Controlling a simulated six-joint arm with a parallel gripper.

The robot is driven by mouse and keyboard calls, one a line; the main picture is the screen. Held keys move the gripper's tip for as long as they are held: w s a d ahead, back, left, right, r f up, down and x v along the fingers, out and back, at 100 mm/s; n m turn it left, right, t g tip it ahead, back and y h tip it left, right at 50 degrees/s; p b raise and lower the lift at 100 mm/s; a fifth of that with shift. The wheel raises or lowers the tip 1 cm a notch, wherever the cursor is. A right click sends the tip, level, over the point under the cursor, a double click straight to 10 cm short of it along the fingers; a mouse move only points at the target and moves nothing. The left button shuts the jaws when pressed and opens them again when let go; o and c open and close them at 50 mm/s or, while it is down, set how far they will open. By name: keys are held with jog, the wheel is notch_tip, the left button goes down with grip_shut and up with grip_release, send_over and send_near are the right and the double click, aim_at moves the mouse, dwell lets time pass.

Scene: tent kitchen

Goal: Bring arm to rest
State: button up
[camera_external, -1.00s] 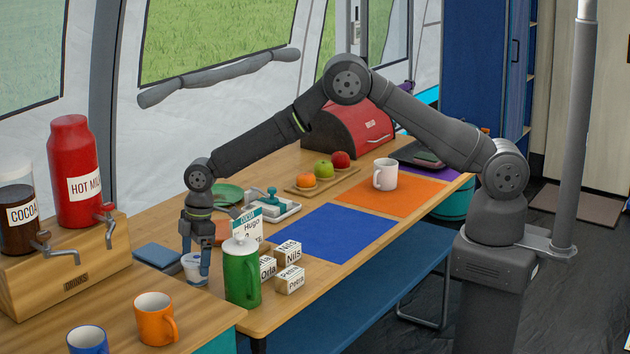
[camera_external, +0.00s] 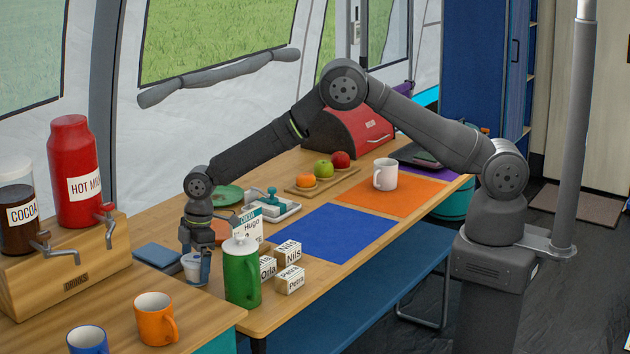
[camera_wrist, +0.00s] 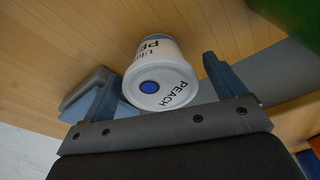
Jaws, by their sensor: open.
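My gripper (camera_external: 196,268) is low over the left end of the wooden table, at a white cup. Its two fingers also show in the wrist view (camera_wrist: 160,85), apart from each other. The white cup (camera_external: 193,262) has a lid marked PEACH with a blue dot, seen in the wrist view (camera_wrist: 161,85). The cup stands between the fingers, with a visible gap to the right finger; contact on the left side cannot be told. My arm reaches across the table from its base on the right.
A green jug (camera_external: 241,275) stands close right of my gripper, with several name blocks (camera_external: 289,279) beside it. A blue folded item (camera_external: 157,256) lies to the left. An orange mug (camera_external: 155,318) and the drinks dispenser (camera_external: 75,270) are nearer left. The blue mat (camera_external: 333,235) is clear.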

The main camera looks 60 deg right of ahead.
notch_tip(320, 180, up, 9)
jog(key=shift+a+r, duration=0.1)
jog(key=shift+r, duration=0.05)
jog(key=w+d+m, duration=0.3)
jog(key=w+d, duration=0.2)
jog(key=d, duration=0.7)
jog(key=w+d+m, duration=0.2)
jog(key=w+d, duration=0.2)
jog(key=d, duration=0.8)
jog(key=w+d+m, duration=0.3)
jog(key=w+d, duration=0.2)
jog(key=d, duration=0.7)
jog(key=s+d+m, duration=0.3)
jog(key=d, duration=1.2)
jog(key=s+d+m+h, duration=0.1)
jog(key=s+d+m, duration=0.2)
jog(key=d, duration=1.2)
jog(key=s+d+m+h, duration=0.1)
jog(key=s+d+m, duration=0.3)
jog(key=d, duration=1.1)
jog(key=shift+s+t, duration=0.35)
jog(key=shift+t, duration=0.05)
